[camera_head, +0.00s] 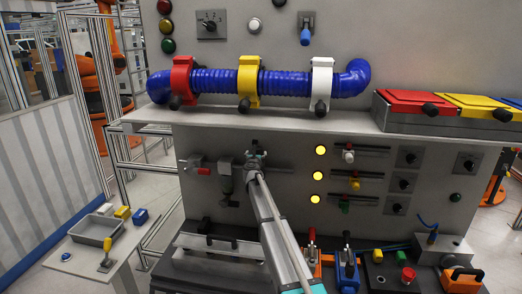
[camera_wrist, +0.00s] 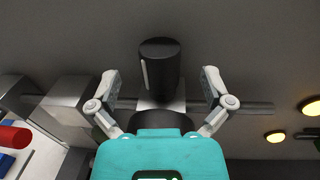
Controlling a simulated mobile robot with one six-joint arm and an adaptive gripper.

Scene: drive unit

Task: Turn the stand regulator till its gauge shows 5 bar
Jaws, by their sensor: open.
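The regulator's black knob (camera_wrist: 159,62), a short cylinder with a white mark line, stands on a light grey block (camera_wrist: 160,98) in the wrist view. My gripper (camera_wrist: 159,82) is open, with one finger on each side of the knob and a gap on both sides. The fingers do not appear to touch it. In the head view my gripper (camera_head: 255,154) is at the upright grey panel, below the shelf, and my arm covers most of the regulator. I cannot make out the gauge or its reading in either view.
A valve with a red handle (camera_head: 202,171) and a grey unit (camera_head: 225,174) sit left of my gripper. Lit yellow lamps (camera_head: 320,150) and small sliders are to the right. The shelf (camera_head: 340,122) juts out above.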

